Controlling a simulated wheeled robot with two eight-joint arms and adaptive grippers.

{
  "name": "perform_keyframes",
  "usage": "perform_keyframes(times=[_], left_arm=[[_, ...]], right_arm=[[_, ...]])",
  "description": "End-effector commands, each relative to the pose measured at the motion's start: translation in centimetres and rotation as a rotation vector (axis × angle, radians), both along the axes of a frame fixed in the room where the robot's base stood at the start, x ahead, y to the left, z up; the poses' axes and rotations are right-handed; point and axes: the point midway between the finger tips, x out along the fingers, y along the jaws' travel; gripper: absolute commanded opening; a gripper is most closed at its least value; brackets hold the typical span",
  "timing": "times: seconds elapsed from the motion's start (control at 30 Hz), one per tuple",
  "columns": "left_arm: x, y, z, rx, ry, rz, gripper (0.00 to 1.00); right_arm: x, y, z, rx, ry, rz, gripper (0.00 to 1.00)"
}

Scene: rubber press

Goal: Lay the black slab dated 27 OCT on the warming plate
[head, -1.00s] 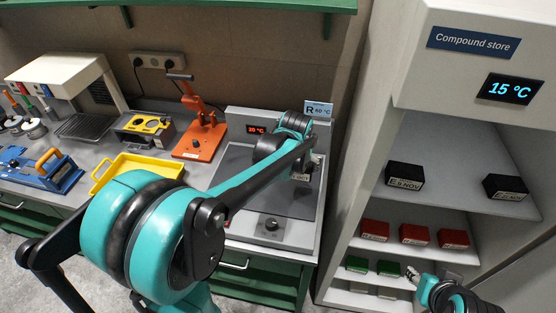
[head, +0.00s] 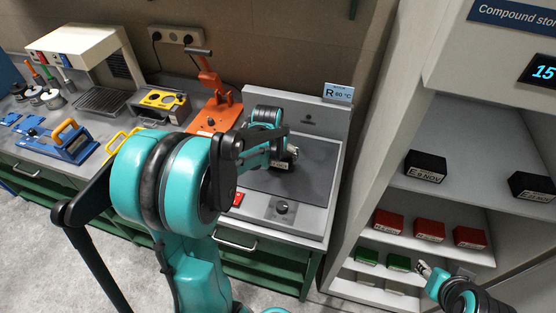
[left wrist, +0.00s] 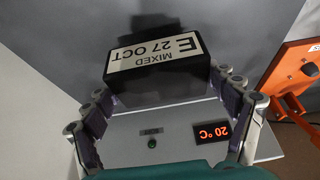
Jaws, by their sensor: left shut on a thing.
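The black slab (left wrist: 155,75) has a white label that reads E, 27 OCT, MIXED, upside down in the left wrist view. My left gripper (left wrist: 163,95) is shut on it, a finger at each side. In the head view the slab (head: 287,165) is over the dark top of the warming plate (head: 318,165), and my left gripper (head: 277,156) partly covers it. I cannot tell whether the slab touches the plate. My right gripper (head: 424,268) is low in front of the store shelves; its opening is too small to judge.
The plate's 20 °C display (left wrist: 213,132) shows in the left wrist view. An orange press (head: 215,110) stands left of the plate, with a yellow tray (head: 118,140) beyond. The store at right holds black slabs (head: 425,167), red slabs (head: 429,228) and green slabs (head: 399,262).

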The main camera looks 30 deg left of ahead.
Motion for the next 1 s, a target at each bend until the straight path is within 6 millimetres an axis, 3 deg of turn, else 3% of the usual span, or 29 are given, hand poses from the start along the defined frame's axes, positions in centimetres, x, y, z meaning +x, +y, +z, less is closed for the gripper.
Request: perform_keyframes(times=[0.17,0.53,0.57,0.6,1.0], left_arm=[[0.0,0.0,-2.8,0.0,-0.001,0.0,0.44],[0.0,0.0,-3.2,0.0,0.0,0.0,0.44],[0.0,0.0,-3.1,0.0,0.0,0.0,0.93],[0.0,0.0,-3.0,0.0,0.0,0.0,1.0],[0.0,0.0,-2.7,0.0,0.0,0.0,1.0]], right_arm=[[0.0,0.0,-1.1,0.0,0.0,0.0,0.38],[0.0,0.0,-1.3,0.0,0.0,0.0,0.38],[0.0,0.0,-1.2,0.0,0.0,0.0,0.38],[0.0,0.0,-1.2,0.0,0.0,0.0,0.38],[0.0,0.0,-0.9,0.0,0.0,0.0,0.38]])
